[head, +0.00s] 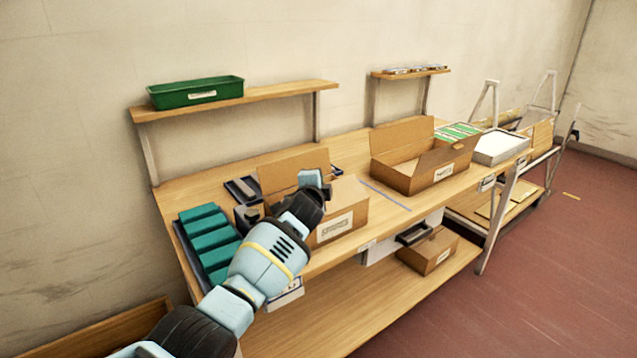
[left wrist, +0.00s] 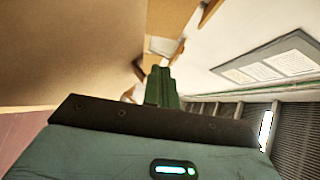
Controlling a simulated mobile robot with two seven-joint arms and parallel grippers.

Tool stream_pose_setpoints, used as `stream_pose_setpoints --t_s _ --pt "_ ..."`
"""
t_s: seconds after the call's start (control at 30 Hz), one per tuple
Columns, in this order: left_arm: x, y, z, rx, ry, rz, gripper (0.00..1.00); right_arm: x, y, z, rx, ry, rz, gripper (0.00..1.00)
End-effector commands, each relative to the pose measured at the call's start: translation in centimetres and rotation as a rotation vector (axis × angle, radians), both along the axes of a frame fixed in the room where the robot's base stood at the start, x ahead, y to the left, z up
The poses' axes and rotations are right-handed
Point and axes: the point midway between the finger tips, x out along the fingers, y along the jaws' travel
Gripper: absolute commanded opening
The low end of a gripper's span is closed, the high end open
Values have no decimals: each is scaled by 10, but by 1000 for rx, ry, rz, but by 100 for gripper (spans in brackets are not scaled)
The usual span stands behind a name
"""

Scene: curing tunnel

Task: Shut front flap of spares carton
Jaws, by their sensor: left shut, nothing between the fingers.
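A brown cardboard carton (head: 356,213) with a white front label stands on the bench in the head view, under my left gripper. Its back flap (head: 290,168) stands up. The label is too blurred to read surely, so I cannot tell for certain that this is the spares carton. My left gripper (head: 318,184) is shut and empty over the carton's top. My arm hides much of the opening and the front flap's position. In the left wrist view the closed fingers (left wrist: 162,88) are close to a large cardboard surface (left wrist: 70,45); contact is unclear. My right gripper is out of view.
A second open carton (head: 425,178) stands farther right on the bench. Teal blocks (head: 208,238) in a dark tray are left of my arm. A green bin (head: 195,92) sits on the wall shelf. A smaller carton (head: 428,252) is on the lower shelf.

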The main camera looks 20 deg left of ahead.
Motion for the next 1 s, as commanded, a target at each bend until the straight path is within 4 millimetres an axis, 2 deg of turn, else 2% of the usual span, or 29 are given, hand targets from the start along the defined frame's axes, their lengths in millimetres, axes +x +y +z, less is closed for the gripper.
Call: stream_pose_setpoints --t_s 1.0 --pt "14 7 -9 -113 90 2 0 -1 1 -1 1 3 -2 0"
